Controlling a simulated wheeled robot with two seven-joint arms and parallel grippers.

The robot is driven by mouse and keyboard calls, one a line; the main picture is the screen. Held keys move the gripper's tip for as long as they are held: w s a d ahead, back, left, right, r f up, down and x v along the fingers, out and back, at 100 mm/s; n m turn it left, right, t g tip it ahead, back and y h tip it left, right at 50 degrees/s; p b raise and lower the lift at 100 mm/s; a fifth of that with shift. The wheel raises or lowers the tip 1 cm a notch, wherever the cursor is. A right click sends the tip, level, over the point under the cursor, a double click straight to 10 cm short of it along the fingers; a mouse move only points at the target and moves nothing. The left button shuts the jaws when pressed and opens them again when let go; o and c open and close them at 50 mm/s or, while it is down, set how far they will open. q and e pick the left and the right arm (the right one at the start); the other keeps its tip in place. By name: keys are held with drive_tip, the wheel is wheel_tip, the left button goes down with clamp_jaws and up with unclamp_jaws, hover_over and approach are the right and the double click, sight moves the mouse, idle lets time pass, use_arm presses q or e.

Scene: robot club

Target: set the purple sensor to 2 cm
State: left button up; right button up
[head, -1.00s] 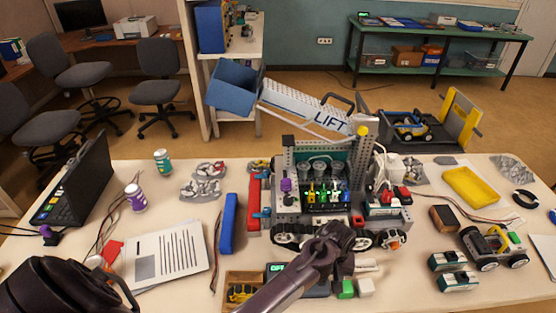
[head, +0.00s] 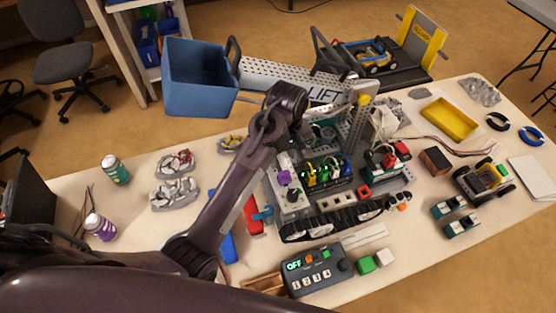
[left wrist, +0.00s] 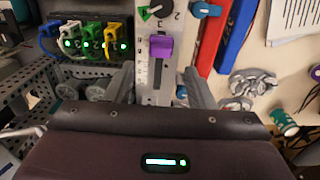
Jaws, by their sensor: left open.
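The purple sensor (head: 284,173) is a small block on a white upright strip with scale marks, at the left end of the tracked robot (head: 330,205). In the left wrist view the purple sensor (left wrist: 160,47) sits on the strip (left wrist: 143,66); I cannot read which mark it stands at. My left gripper (left wrist: 159,76) is open and empty, its fingers to either side of the strip, just nearer than the sensor and not seen touching it. In the head view my left wrist is above and behind the sensor, and its fingertips are hard to make out. My right gripper is not in view.
A dial (left wrist: 155,12) and a blue knob (left wrist: 206,10) lie close beyond the sensor. Colored plugs (head: 325,172) stand beside it. The lift ramp (head: 290,80) and blue bin (head: 200,78) are behind. A control box (head: 318,268) reading OFF lies in front.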

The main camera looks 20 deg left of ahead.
sight(284, 172)
use_arm(q)
wheel_tip(284, 172, down, 4)
drive_tip(key=shift+s+f+p, duration=0.1)
drive_tip(key=shift+s+p, duration=0.05)
drive_tip(key=shift+p, duration=0.5)
wheel_tip(284, 172, down, 2)
drive_tip(key=shift+a, duration=0.1)
drive_tip(key=c, duration=1)
clamp_jaws()
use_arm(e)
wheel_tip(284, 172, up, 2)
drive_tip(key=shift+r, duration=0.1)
